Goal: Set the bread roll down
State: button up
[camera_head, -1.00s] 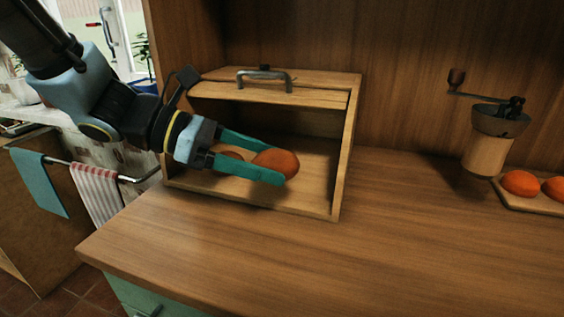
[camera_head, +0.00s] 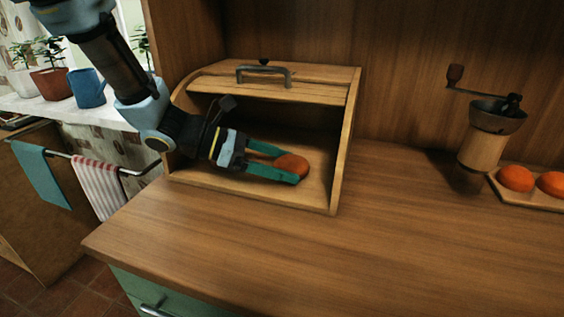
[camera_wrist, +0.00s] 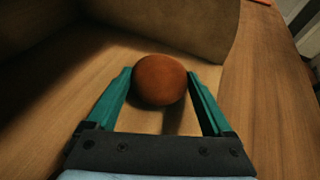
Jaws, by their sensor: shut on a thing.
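The bread roll (camera_head: 292,164) is a round orange-brown ball between the teal fingertips of my gripper (camera_head: 285,167). My gripper is shut on the roll, inside the open wooden bread box (camera_head: 334,178), near its right side. In the wrist view, the roll (camera_wrist: 159,79) sits between the fingertips of my gripper (camera_wrist: 160,84), over the box's wooden floor (camera_wrist: 75,103). A dark shadow shows just below the roll. I cannot tell whether its underside touches the floor.
The box's slatted lid (camera_head: 310,78) with a metal handle (camera_head: 264,75) is above my gripper. A grinder (camera_head: 484,145) and a board with two orange rolls (camera_head: 516,179) are at the right. The counter (camera_head: 390,240) in front is clear.

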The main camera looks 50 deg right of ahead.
jog(key=shift+f, duration=0.15)
jog(key=shift+f, duration=0.15)
jog(key=o, duration=1.1)
jog(key=shift+r, duration=0.3)
jog(key=v, duration=0.7)
jog(key=shift+w+r+b, duration=0.1)
jog(key=shift+w+b, duration=0.15)
jog(key=shift+b, duration=0.15)
jog(key=shift+a, duration=0.1)
